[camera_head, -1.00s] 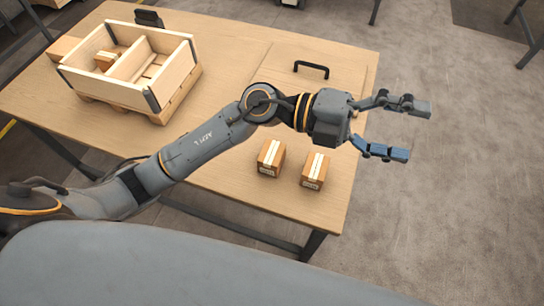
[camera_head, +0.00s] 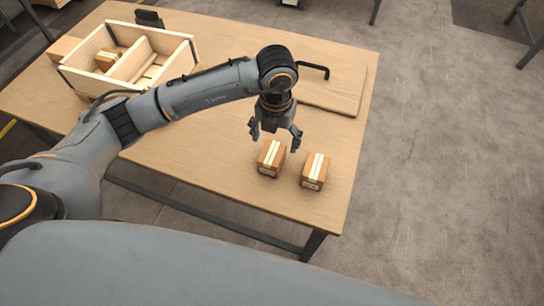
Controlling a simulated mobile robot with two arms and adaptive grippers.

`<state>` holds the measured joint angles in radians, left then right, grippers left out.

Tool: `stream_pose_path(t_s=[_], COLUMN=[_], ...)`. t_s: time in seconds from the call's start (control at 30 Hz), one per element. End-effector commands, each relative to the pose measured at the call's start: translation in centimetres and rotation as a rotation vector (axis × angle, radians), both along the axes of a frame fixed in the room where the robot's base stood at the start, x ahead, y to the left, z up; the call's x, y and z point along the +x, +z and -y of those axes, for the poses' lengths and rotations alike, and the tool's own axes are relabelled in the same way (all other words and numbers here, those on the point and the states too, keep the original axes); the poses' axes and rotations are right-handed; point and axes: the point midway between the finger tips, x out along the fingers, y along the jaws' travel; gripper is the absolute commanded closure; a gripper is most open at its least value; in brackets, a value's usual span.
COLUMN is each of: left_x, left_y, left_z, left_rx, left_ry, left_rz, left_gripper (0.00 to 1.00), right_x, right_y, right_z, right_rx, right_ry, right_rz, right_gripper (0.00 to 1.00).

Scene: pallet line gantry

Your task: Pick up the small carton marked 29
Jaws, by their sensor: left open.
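Two small brown cartons with pale tape stand side by side near the table's right front edge: a left carton (camera_head: 270,158) and a right carton (camera_head: 315,171). Each has a white label on its front face, too small to read, so I cannot tell which is marked 29. My left gripper (camera_head: 274,142) points down with its fingers apart and empty. It appears just above and behind the left carton, with its fingertips near that carton's top back edge. My right gripper is not in view.
A wooden crate (camera_head: 83,80) with a divider stands at the table's back left, with another small carton (camera_head: 107,60) inside. A board with a black handle (camera_head: 315,68) lies behind my gripper. The wooden table (camera_head: 215,172) is clear left of the cartons.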

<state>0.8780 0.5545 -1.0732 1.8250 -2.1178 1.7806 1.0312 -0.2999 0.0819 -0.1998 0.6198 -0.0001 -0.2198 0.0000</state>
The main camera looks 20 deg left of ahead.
Motion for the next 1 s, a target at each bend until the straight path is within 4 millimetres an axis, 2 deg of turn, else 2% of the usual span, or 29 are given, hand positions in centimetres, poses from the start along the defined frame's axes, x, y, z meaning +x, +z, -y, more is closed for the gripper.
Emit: stream_pose_path(t_s=[0.1,0.37,0.6,0.9,0.93,1.0], left_x=[-0.1,-0.1,-0.2,-0.1,-0.1,-0.1], left_y=[-1.8,-3.7,-7.2,-7.9,-7.9,-7.9], left_z=[0.0,-0.3,-0.7,-0.7,-0.7,-0.7], left_rx=[-0.001,-0.001,-0.002,-0.003,-0.003,-0.003], left_ry=[0.000,0.000,-0.001,-0.002,-0.002,-0.002], left_rz=[-0.003,-0.004,-0.003,0.000,0.000,0.000], left_gripper=[0.19,0.19,0.19,0.19,0.21,0.35], right_x=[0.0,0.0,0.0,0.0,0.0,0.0], right_y=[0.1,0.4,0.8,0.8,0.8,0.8], right_z=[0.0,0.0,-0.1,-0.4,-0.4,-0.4], right_rx=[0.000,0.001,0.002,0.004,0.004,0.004], right_ry=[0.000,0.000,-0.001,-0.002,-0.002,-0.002], right_rz=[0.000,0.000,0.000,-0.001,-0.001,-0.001], right_gripper=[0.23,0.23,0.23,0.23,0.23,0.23])
